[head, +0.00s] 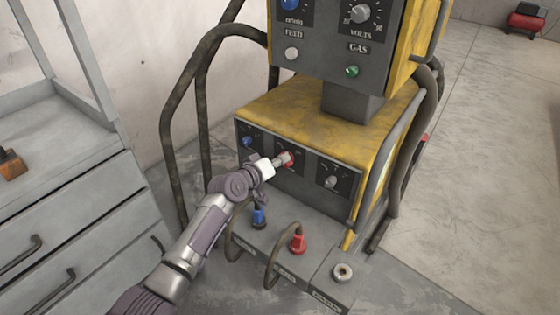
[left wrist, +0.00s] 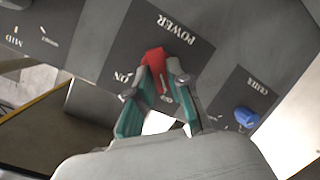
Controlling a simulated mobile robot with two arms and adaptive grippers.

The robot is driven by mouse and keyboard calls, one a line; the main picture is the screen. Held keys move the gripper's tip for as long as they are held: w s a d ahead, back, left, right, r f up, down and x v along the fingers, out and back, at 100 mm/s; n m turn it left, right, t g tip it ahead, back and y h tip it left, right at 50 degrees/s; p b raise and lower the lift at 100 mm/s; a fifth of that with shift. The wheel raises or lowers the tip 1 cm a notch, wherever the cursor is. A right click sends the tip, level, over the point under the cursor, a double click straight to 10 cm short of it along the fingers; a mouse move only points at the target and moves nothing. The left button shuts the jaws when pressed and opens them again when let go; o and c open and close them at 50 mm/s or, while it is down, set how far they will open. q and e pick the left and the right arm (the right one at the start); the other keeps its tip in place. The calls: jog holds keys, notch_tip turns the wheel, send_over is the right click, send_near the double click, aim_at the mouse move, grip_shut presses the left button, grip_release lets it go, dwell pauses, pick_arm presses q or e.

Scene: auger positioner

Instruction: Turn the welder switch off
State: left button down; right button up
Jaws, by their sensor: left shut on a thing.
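The red power switch (head: 288,158) is on the dark front panel of the welder's yellow lower unit (head: 310,110). In the left wrist view the red switch (left wrist: 155,59) sits under the upside-down word POWER, with ON printed beside it. My left gripper (head: 277,162) reaches the panel from the lower left. Its green-padded fingers (left wrist: 158,92) are shut on the red switch from both sides. The fingers cover part of the switch and its plate, so I cannot tell which mark it points to. My right gripper is not in view.
A blue knob (head: 247,141) and a grey knob (head: 331,181) flank the switch. Blue (head: 258,216) and red (head: 298,240) cable plugs stand on the ledge below. A bent tube frame (head: 167,130) stands left of the welder. A grey drawer cabinet (head: 75,205) is at the left.

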pick_arm(q)
jog(key=c, duration=1.1)
grip_release()
jog(key=shift+s, duration=0.1)
jog(key=v, duration=1.2)
